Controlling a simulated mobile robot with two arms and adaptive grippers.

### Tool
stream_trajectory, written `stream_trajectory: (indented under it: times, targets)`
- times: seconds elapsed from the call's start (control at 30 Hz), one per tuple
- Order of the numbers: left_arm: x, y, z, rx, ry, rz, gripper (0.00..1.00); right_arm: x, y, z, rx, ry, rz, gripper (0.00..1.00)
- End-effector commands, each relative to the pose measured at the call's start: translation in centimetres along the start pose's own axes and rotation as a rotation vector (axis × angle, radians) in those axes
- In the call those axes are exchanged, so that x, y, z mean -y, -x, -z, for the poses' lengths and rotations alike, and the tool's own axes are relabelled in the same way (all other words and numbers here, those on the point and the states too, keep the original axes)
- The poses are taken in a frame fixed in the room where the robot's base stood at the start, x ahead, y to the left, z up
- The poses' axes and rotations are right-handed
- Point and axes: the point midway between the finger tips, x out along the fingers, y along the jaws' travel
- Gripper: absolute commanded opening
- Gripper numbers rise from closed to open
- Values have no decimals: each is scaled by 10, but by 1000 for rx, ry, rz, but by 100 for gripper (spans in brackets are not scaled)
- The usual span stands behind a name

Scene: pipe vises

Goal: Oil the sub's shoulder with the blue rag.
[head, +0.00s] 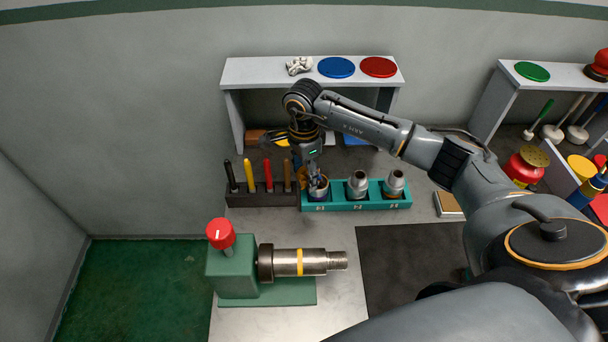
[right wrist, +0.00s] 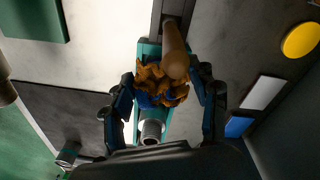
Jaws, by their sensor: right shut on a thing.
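The sub (head: 300,262) is a metal cylinder with a yellow band and a threaded right end. It lies level in a green vise (head: 232,268). My right gripper (head: 314,178) points down at the left end of the teal rack (head: 338,207). It is shut on a crumpled orange-brown rag with blue parts, which shows between the fingers in the right wrist view (right wrist: 160,84). The rag is at the leftmost place of the rack; whether it is clear of the rack I cannot tell. My left gripper is out of view.
Two metal fittings (head: 376,186) stand in the teal rack. A dark rack (head: 255,198) of upright handles stands close to its left; its brown handle (right wrist: 174,50) is beside my gripper. A shelf (head: 245,72) stands behind. A dark mat (head: 405,265) lies right of the sub.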

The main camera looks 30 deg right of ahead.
Motion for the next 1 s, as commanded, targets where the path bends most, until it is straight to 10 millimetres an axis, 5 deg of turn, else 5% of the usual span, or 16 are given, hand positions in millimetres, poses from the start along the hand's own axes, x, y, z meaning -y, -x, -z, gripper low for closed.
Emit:
stream_trajectory:
  times: [0.03,0.4,0.7,1.0]
  targets:
    - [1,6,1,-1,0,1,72,2,19,2,1,-2,10,30]
    - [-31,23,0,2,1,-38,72,1,50,8,1,-13,7,30]
    - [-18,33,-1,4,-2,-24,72,0,72,12,0,-19,5,29]
    - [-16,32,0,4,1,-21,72,1,72,12,1,-20,6,29]
